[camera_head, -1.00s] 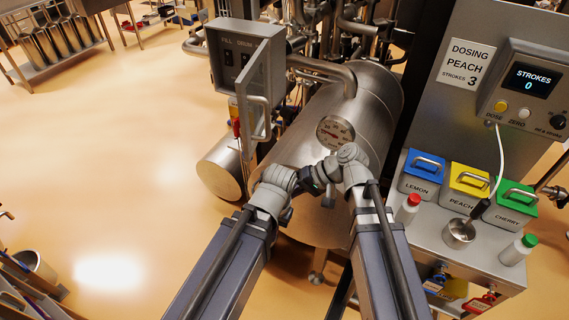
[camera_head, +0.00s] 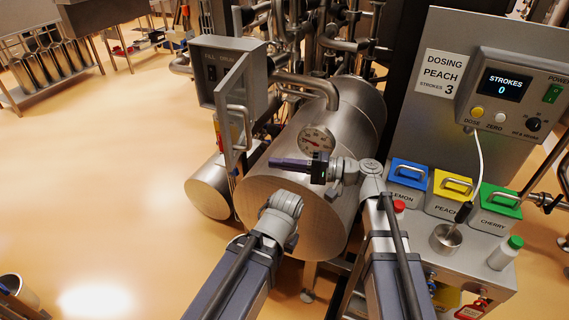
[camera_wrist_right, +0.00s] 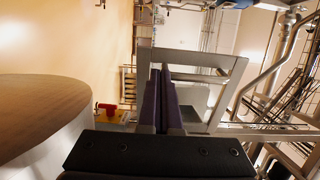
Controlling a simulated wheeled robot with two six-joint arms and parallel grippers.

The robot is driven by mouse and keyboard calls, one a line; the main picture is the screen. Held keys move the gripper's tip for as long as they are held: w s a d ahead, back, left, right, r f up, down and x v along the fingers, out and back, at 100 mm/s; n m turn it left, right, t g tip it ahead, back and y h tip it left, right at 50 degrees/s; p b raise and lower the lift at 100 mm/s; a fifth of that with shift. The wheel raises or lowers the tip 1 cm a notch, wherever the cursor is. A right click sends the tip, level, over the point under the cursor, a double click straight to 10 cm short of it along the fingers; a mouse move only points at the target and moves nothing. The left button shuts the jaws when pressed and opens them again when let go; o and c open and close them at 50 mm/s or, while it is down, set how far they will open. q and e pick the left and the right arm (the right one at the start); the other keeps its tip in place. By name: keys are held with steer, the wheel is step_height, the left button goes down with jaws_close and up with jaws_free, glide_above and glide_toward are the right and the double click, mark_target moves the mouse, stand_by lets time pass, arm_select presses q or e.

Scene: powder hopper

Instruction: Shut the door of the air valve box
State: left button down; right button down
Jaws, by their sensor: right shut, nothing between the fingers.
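The air valve box (camera_head: 208,75) is a grey metal box at the upper left of the head view. Its door (camera_head: 234,90) stands open, swung out from the box's right side, with a bar handle (camera_head: 240,128) on its right face. My right gripper (camera_head: 272,162) is shut and empty, pointing left, to the right of and below the door handle. In the right wrist view its purple fingers (camera_wrist_right: 161,100) lie together, with a grey frame-like part (camera_wrist_right: 195,57) beyond them, probably the door. My left arm's wrist shows low in the middle, but its fingers are hidden.
A steel drum with a dial gauge (camera_head: 316,140) lies behind my right gripper. Pipes (camera_head: 310,85) run above it. The dosing panel (camera_head: 440,75) and blue, yellow and green bins stand at right. Open floor (camera_head: 90,180) lies left of the box.

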mark_target(231, 158)
steer(key=a, duration=0.6)
steer(key=w+a, duration=0.1)
steer(key=a, duration=0.2)
steer(key=shift+a, duration=0.4)
